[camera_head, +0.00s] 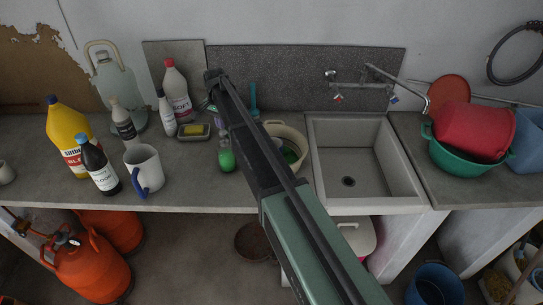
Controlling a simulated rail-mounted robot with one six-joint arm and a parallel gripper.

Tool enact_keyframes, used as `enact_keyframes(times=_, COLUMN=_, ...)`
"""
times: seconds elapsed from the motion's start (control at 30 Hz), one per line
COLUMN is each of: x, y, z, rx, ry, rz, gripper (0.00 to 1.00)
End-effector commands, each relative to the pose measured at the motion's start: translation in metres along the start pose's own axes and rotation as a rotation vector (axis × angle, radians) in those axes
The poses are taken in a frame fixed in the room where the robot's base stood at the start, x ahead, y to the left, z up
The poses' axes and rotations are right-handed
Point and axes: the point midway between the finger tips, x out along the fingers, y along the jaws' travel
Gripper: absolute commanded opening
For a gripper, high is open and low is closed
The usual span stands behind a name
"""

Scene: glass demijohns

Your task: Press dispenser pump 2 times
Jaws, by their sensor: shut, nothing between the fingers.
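The dispenser looks to be a small bottle with green liquid (227,160), standing on the counter left of the sink. Its upper part is clear, and its pump top (220,124) is small and hard to make out beside my arm. My arm reaches in from the lower right. My gripper (213,76) is at its far end, dark, shut and empty. In the picture it appears above the dispenser; its height over the pump and any contact cannot be told. The fingertips are not clearly visible.
A soap dish with a sponge (194,131), white bottles (177,92) and a white mug (146,168) stand left of the dispenser. A cream basin (291,130) is partly behind my arm. The sink (378,185) and tap (364,85) are to the right.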

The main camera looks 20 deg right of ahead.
Motion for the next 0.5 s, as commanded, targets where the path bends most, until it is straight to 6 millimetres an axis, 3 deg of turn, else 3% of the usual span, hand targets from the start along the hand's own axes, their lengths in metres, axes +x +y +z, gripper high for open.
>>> enact_keyframes(times=0.27, x=-0.001, y=0.0, z=0.0, rx=0.0, ry=0.0, rz=0.0, gripper=0.0)
enact_keyframes(times=0.5, x=-0.029, y=0.0, z=0.0, rx=0.0, ry=0.0, rz=0.0, gripper=0.0)
